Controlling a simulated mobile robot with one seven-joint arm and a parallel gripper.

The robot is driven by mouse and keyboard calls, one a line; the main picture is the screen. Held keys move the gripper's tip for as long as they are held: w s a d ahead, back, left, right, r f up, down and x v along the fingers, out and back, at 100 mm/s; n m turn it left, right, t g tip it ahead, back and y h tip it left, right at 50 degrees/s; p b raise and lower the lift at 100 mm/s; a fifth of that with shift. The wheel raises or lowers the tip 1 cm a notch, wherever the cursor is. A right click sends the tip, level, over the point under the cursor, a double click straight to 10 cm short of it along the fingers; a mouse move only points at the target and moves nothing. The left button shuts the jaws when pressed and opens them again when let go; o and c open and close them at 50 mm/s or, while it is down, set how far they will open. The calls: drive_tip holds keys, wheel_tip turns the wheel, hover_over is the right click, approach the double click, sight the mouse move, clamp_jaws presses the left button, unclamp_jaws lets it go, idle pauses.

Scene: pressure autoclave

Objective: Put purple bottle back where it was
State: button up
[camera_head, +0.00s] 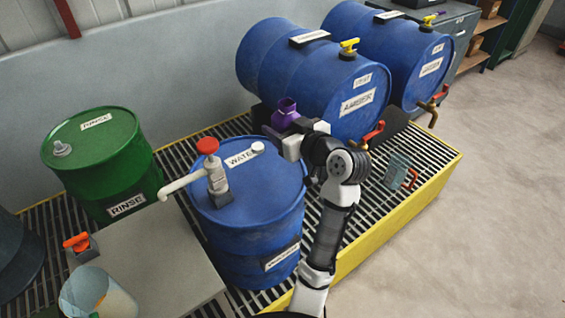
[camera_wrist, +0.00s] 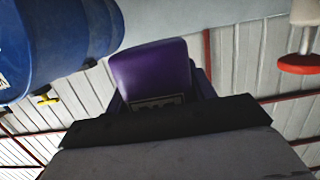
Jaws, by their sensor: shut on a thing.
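The purple bottle (camera_head: 286,112) is above the back right of the upright blue drum marked WATER, in front of a lying blue drum. My gripper (camera_head: 278,134) is shut on it. In the wrist view the bottle (camera_wrist: 152,70) fills the middle, with part of a label showing. Its lower part is hidden behind the dark edge of my gripper (camera_wrist: 165,118). I cannot tell whether the bottle touches the drum top.
The WATER drum (camera_head: 262,185) carries a hand pump (camera_head: 214,175) with a red knob. Lying blue drums (camera_head: 300,75) with taps stand behind. A green RINSE drum (camera_head: 100,155) is left. A grey table (camera_head: 160,255) holds a clear container (camera_head: 98,295). A clear jug (camera_head: 398,168) stands on the yellow-edged grating (camera_head: 432,150).

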wheel_tip(320, 180, down, 12)
drive_tip(key=shift+f+p, duration=0.2)
drive_tip(key=shift+p, duration=0.45)
drive_tip(key=shift+f, duration=0.2)
drive_tip(key=o, duration=1.2)
drive_tip(key=shift+r, duration=0.1)
drive_tip(key=shift+r, duration=0.25)
drive_tip(key=b+v, duration=0.3)
drive_tip(key=v, duration=0.9)
drive_tip(key=shift+f, duration=0.1)
